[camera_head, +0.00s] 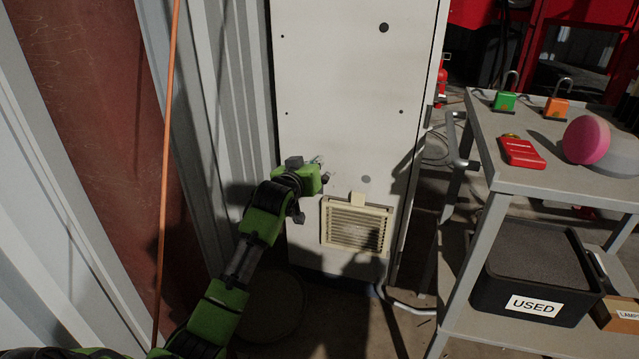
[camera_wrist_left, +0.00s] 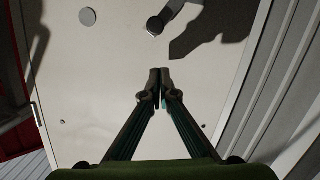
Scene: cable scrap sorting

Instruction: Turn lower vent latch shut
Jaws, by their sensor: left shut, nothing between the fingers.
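A tall white cabinet door (camera_head: 345,80) fills the middle of the head view, with a cream slatted vent (camera_head: 353,226) low on it. My left gripper (camera_head: 318,161) is at the door, above and left of the vent. In the left wrist view its fingertips (camera_wrist_left: 160,76) are together and empty. A grey metal lever with a rounded end, seemingly the latch (camera_wrist_left: 172,17), lies beyond the fingertips, apart from them in the picture. The gripper largely hides this spot in the head view. My right gripper is out of view.
A corrugated wall (camera_head: 218,90) and an orange cable (camera_head: 168,150) are close on the left. A grey cart (camera_head: 500,165) at right carries padlocks, a red box and a pink-ended object, with a black "USED" bin (camera_head: 530,280) below.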

